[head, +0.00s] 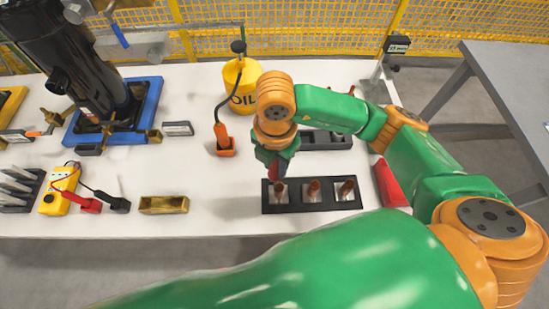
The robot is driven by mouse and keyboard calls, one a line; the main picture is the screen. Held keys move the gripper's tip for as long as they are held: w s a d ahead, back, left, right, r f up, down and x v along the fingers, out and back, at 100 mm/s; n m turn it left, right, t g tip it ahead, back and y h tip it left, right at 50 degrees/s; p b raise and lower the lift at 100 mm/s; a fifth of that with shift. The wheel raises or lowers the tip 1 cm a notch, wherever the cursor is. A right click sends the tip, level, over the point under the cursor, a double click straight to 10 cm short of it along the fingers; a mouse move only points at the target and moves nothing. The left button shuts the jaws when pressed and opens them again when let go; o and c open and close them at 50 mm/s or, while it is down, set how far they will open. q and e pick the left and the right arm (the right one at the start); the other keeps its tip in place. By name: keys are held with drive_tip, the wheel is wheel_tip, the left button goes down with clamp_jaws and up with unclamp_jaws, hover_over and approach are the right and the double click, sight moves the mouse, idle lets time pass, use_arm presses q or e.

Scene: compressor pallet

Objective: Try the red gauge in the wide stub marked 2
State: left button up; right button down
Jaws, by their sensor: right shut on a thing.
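My right gripper (274,166) hangs over the left end of a black block (312,208) at the table's front. It is shut on a small red thing (274,173), likely the red gauge, mostly hidden by the fingers. The block carries three pale plates with reddish-brown upright posts: a left one (281,189), a middle one (313,188) and a right one (347,187). The red thing is close to the left post; I cannot tell whether they touch. I cannot read a 2 or tell which stub is wide. My left gripper is not in view.
Behind stand a yellow oil bucket (241,75), an orange holder (226,147) and a second dark block (333,141). A red item (390,183) lies at right. At left are a brass tray (164,204), a yellow meter (59,190) and a black compressor (80,60).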

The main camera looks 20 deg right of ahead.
drive_tip(key=f+b, duration=0.1)
drive_tip(key=d+f+b, duration=0.1)
drive_tip(key=f+b, duration=0.2)
drive_tip(key=f, duration=0.1)
drive_tip(key=shift+w+d+b, duration=0.15)
drive_tip(key=shift+d+b, duration=0.1)
drive_tip(key=shift+b, duration=0.1)
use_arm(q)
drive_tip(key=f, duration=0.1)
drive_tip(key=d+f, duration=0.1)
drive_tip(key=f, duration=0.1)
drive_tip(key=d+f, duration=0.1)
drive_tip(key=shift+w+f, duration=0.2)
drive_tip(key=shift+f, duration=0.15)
use_arm(e)
drive_tip(key=shift+f, duration=0.15)
use_arm(q)
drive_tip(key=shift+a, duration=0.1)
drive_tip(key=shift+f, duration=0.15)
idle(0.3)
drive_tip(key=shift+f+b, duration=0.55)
drive_tip(key=shift+b, duration=0.25)
use_arm(e)
drive_tip(key=shift+f, duration=0.55)
idle(0.6)
drive_tip(key=shift+r, duration=0.1)
